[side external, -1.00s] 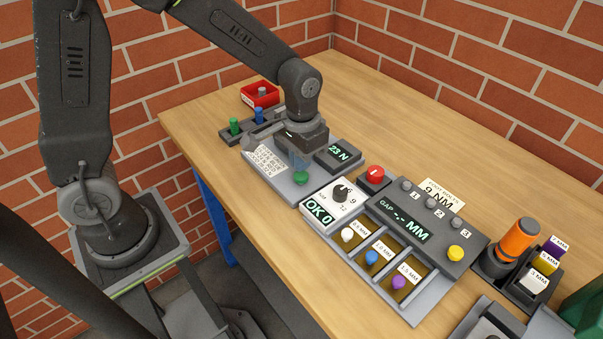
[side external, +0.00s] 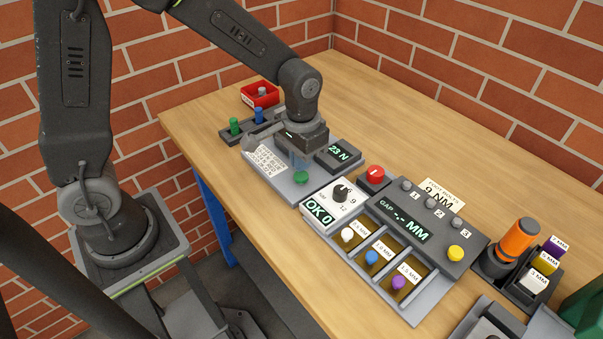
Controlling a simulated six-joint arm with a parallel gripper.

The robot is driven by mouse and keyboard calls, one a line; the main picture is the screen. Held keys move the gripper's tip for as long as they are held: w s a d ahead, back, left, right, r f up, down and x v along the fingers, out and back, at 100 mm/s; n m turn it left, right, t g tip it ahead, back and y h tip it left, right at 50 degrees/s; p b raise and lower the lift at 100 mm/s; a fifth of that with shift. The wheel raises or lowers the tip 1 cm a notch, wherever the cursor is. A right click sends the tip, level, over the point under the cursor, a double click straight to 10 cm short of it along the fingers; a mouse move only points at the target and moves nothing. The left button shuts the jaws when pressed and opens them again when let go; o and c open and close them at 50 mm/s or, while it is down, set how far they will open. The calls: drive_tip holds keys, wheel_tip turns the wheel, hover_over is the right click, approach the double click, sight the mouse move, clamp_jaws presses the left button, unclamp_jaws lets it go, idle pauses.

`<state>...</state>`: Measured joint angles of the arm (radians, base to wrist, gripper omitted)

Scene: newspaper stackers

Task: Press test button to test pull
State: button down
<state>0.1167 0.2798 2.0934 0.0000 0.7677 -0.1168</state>
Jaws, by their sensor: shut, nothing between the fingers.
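The green button (side external: 301,178) sits on the front part of a grey test unit (side external: 289,192). My gripper (side external: 300,165) points down over this unit, with its fingers shut and empty. The fingertips are just above or behind the green button in the picture; I cannot tell whether they touch it. A small display (side external: 339,155) to the right of my gripper reads 23 N.
A rack with green and blue pegs (side external: 234,127) and a red bin (side external: 260,95) stand behind. To the right are a red button (side external: 375,173), a dial box (side external: 340,196) reading OK 0, a gap panel (side external: 405,222) and an orange-handled tool (side external: 518,240). The back right tabletop (side external: 400,110) is clear.

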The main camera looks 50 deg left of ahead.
sight(299, 175)
drive_tip(key=shift+f, duration=1.45)
drive_tip(key=shift+r, duration=3.1)
drive_tip(key=shift+s+a+r, duration=0.1)
drive_tip(key=shift+s+r, duration=0.05)
drive_tip(key=shift+r, duration=0.2)
drive_tip(key=s+a+r+t, duration=0.4)
drive_tip(key=s+r, duration=0.7)
drive_tip(key=s, duration=0.3)
drive_tip(key=shift+s+r+t, duration=0.2)
drive_tip(key=shift+r+t, duration=0.05)
drive_tip(key=shift+t, duration=0.55)
